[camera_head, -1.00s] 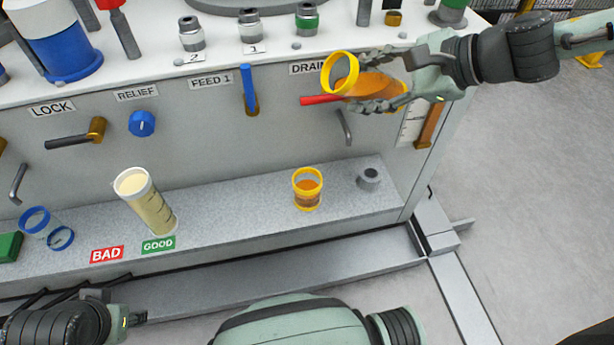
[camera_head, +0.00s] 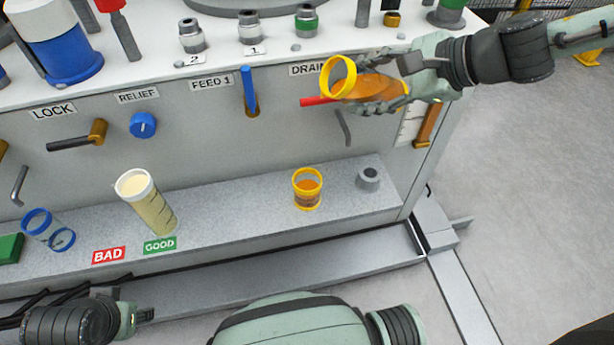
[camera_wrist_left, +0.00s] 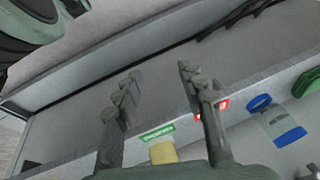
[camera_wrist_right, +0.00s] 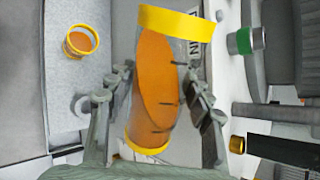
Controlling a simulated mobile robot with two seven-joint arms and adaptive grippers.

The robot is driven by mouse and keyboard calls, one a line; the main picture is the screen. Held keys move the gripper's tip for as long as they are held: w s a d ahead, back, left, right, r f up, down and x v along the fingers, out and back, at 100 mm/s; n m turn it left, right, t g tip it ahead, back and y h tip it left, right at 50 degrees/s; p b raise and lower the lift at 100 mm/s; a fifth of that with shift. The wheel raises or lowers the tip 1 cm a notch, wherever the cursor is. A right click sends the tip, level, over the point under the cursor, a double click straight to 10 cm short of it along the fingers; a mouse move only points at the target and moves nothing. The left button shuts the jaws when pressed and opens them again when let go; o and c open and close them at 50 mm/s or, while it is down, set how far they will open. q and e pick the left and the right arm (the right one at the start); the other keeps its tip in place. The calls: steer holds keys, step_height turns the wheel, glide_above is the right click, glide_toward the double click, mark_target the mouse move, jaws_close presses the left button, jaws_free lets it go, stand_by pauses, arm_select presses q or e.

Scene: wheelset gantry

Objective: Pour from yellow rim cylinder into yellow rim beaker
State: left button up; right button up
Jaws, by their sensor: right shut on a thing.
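The yellow rim cylinder (camera_head: 372,85) is clear with orange liquid inside. My right gripper (camera_head: 385,88) is shut on it and holds it tilted in front of the panel, its mouth to the left. In the right wrist view the cylinder (camera_wrist_right: 158,85) lies between the fingers (camera_wrist_right: 160,95), liquid still inside. The yellow rim beaker (camera_head: 307,190) stands upright on the ledge, below and left of the cylinder, holding some orange liquid. It also shows in the right wrist view (camera_wrist_right: 81,42). My left gripper (camera_wrist_left: 160,95) is open and empty, low at the left.
A white-rimmed cylinder (camera_head: 148,203) with pale liquid stands on the ledge behind the GOOD label (camera_head: 160,245). A blue-rimmed clear container (camera_head: 48,230) is at the left. A grey ring part (camera_head: 368,179) sits right of the beaker. A red handle (camera_head: 320,101) is near the cylinder.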

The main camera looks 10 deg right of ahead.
arm_select(q)
steer(key=shift+w+f, duration=0.3)
steer(key=shift+w, duration=0.05)
steer(key=shift+f, duration=0.1)
stand_by(0.3)
arm_select(e)
steer(key=shift+h+p, duration=0.3)
arm_select(q)
steer(key=shift+a+f, duration=0.1)
steer(key=shift+f, duration=0.25)
arm_select(e)
steer(key=shift+n, duration=0.3)
arm_select(q)
steer(key=shift+f, duration=0.15)
steer(key=shift+a+f, duration=0.1)
steer(key=shift+f, duration=0.05)
steer(key=shift+w+f, duration=0.15)
steer(key=shift+w, duration=0.05)
steer(key=shift+f+p, duration=0.25)
steer(key=shift+p, duration=0.1)
arm_select(e)
steer(key=shift+h, duration=0.3)
